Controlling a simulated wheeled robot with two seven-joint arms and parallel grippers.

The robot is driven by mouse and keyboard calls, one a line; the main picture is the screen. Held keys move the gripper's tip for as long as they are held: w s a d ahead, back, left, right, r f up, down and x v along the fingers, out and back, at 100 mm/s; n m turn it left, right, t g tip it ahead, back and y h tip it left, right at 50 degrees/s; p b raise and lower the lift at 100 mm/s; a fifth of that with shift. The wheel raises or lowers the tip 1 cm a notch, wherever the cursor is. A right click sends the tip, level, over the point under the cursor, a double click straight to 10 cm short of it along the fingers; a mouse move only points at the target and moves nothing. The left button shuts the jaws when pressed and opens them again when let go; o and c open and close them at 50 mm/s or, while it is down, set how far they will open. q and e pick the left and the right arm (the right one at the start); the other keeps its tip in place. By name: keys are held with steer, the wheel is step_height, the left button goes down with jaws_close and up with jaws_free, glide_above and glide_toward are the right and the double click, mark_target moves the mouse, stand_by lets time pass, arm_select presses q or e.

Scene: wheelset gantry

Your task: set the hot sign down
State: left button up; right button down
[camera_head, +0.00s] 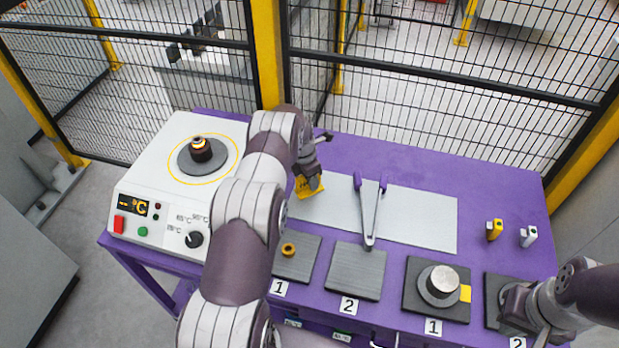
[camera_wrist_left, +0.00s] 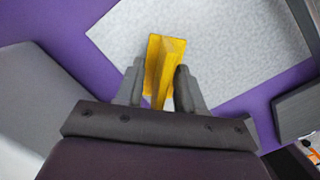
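The hot sign is a small yellow folded sign (camera_head: 309,187) at the left end of the grey mat (camera_head: 415,212). My left gripper (camera_head: 311,172) reaches down on it from above. In the left wrist view the sign (camera_wrist_left: 166,55) stands between the two fingers of the left gripper (camera_wrist_left: 160,88), which look closed against its sides. I cannot tell whether its lower edge touches the mat. My right gripper (camera_head: 530,318) is at the lower right, over a dark plate marked 2; its fingers are too unclear to tell open from shut.
A white heater (camera_head: 165,185) with a dark part on its plate stands at the left. Tongs (camera_head: 371,212) lie on the mat, close to the sign's right. Dark plates (camera_head: 356,271) line the front; one bears a metal cylinder (camera_head: 439,284). Yellow and white small items (camera_head: 494,229) stand at right.

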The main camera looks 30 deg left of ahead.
mark_target(308, 193)
arm_select(q)
steer(key=shift+r, duration=0.1)
steer(key=shift+r, duration=0.3)
steer(key=r, duration=0.3)
steer(key=s+r+b, duration=0.1)
steer(key=r, duration=0.3)
steer(key=a+r+b, duration=0.1)
steer(key=r, duration=0.2)
steer(key=shift+s+r, duration=0.15)
steer(key=shift+s, duration=0.05)
steer(key=s+d+r+m, duration=0.75)
steer(key=d+m, duration=0.25)
steer(key=m, duration=0.2)
steer(key=s+d+r+m, duration=0.1)
steer(key=s+d+m, duration=0.3)
steer(key=s+m, duration=0.5)
steer(key=s+d+r+m+y, duration=0.1)
steer(key=s+d+m, duration=0.3)
steer(key=s+m, duration=0.4)
steer(key=shift+s+m, duration=0.4)
steer(key=shift+s, duration=0.75)
